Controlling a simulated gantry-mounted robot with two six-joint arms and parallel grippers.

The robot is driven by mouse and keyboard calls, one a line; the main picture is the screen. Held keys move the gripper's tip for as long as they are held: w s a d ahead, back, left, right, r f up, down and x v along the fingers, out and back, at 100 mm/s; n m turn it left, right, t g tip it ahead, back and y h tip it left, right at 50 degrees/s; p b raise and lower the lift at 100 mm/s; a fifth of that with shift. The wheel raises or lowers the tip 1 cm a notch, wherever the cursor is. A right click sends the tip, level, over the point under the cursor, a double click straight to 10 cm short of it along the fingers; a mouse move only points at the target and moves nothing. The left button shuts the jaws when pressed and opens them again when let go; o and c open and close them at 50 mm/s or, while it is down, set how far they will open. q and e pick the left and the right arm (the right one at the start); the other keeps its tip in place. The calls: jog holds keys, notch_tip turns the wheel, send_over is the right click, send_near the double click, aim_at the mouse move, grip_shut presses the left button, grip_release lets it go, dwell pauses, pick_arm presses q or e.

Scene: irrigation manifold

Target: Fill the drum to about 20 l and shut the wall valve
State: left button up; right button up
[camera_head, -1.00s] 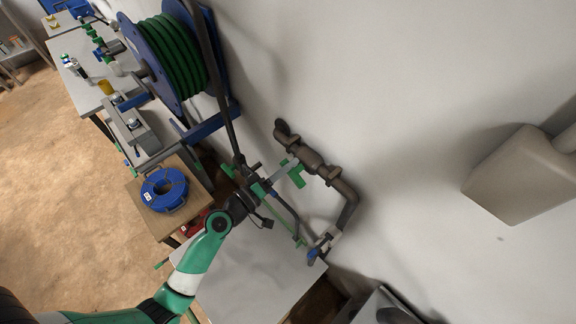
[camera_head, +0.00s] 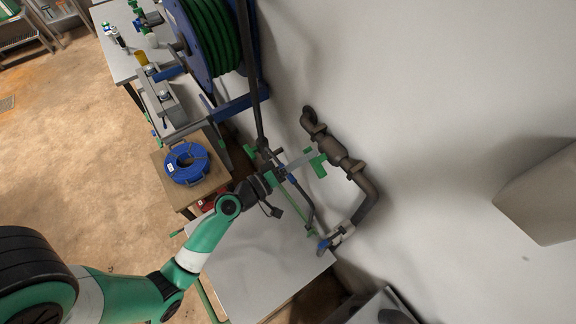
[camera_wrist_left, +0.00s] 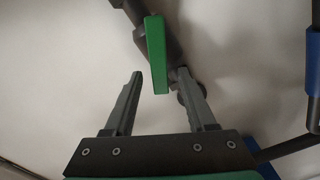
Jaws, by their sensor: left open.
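The brown wall pipe (camera_head: 347,163) carries a green lever handle (camera_head: 320,166), which I take for the wall valve's. My left gripper (camera_head: 308,160) is at this lever. In the left wrist view the open fingers (camera_wrist_left: 160,78) point at the wall, and the green lever (camera_wrist_left: 156,55) reaches down between their tips. I cannot tell whether a finger touches it. A blue-handled fitting (camera_head: 323,244) sits at the pipe's lower end; blue also shows at the right of the wrist view (camera_wrist_left: 313,65). I cannot make out the drum or its level. My right gripper is out of view.
A green hose reel (camera_head: 212,38) on a blue frame is at the upper left. A blue ring-shaped object (camera_head: 186,163) sits on a wooden stand. A grey table top (camera_head: 255,262) lies below the pipe. A beige box (camera_head: 545,195) is on the wall at right.

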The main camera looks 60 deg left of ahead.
pick_arm(q)
jog(key=s+b, duration=0.2)
jog(key=s, duration=0.7)
jog(key=shift+s+d, duration=0.2)
jog(key=shift+d, duration=0.05)
